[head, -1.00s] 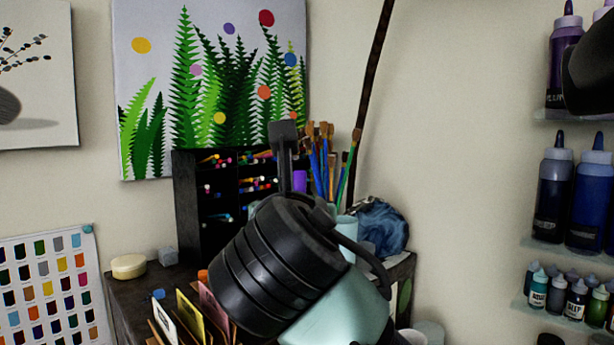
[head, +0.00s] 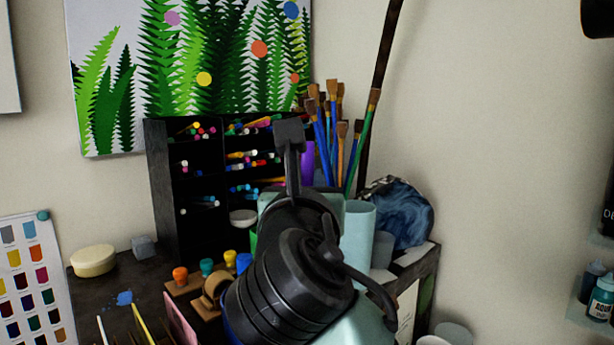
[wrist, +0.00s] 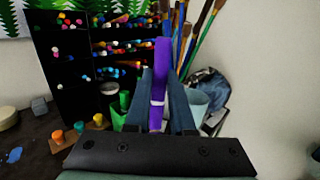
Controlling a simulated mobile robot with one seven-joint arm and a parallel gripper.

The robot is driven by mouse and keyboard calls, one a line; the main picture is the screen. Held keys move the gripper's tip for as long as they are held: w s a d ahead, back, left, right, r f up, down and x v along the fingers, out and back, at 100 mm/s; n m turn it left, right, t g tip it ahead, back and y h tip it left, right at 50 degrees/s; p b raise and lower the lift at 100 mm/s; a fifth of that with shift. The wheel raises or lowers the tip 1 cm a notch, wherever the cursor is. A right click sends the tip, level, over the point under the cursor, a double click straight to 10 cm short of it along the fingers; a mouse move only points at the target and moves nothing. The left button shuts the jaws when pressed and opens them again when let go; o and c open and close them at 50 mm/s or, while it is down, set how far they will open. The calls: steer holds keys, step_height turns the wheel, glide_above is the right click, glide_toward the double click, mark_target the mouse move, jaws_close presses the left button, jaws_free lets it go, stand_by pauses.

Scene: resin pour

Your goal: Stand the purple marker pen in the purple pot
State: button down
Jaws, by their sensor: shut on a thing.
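The purple marker pen (wrist: 161,72) stands nearly upright between the fingers of my gripper (wrist: 160,92) in the wrist view. My gripper is shut on it, with its upper part rising above the fingers. In the head view my gripper (head: 290,138) is in front of the black organiser, and a purple piece, apparently the pen (head: 308,160), shows just right of it. I cannot make out a purple pot in either view; my arm hides part of the desk.
A black organiser (head: 160,190) full of pens stands at the back. Tall brushes (head: 325,130), a pale cup (head: 359,230) and a crumpled blue cloth (head: 400,212) are to its right. Small coloured-top jars (head: 206,266) stand in front. A cream round tub (head: 94,260) is on the left.

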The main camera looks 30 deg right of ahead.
step_height(320, 180, down, 10)
steer(key=b, duration=0.8)
steer(key=shift+f, duration=0.1)
steer(key=c, duration=0.7)
jaws_free()
steer(key=shift+s, duration=0.1)
steer(key=b+v, duration=0.3)
steer(key=v, duration=0.9)
steer(key=shift+s+a, duration=0.25)
steer(key=shift+a, duration=0.05)
steer(key=shift+f, duration=0.1)
